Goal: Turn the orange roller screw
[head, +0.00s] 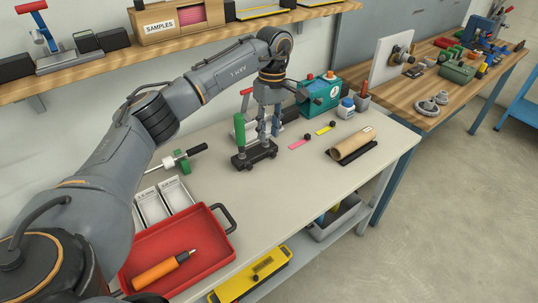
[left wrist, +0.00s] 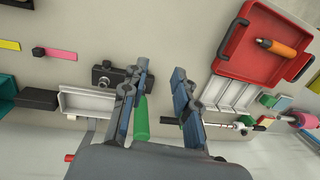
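The only orange tool-like thing I see is an orange cylinder with a dark, pointed end (head: 160,269). It lies in the red tray (head: 222,251) at the lower left, and also shows in the left wrist view (left wrist: 277,47). I cannot tell whether it is the roller screw. My left gripper (head: 269,130) points down over the bench, beside a black device with a green upright handle (head: 240,130). In the left wrist view its fingers (left wrist: 160,72) are apart with nothing held between them. The black device's body (left wrist: 108,79) lies near the left finger. My right gripper is not seen.
White trays (head: 150,207) and a green-clamped rod (head: 182,163) lie left of the gripper. A teal box (head: 318,97) stands behind it. A brown roll (head: 352,146) lies to the right. The front middle of the bench is clear.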

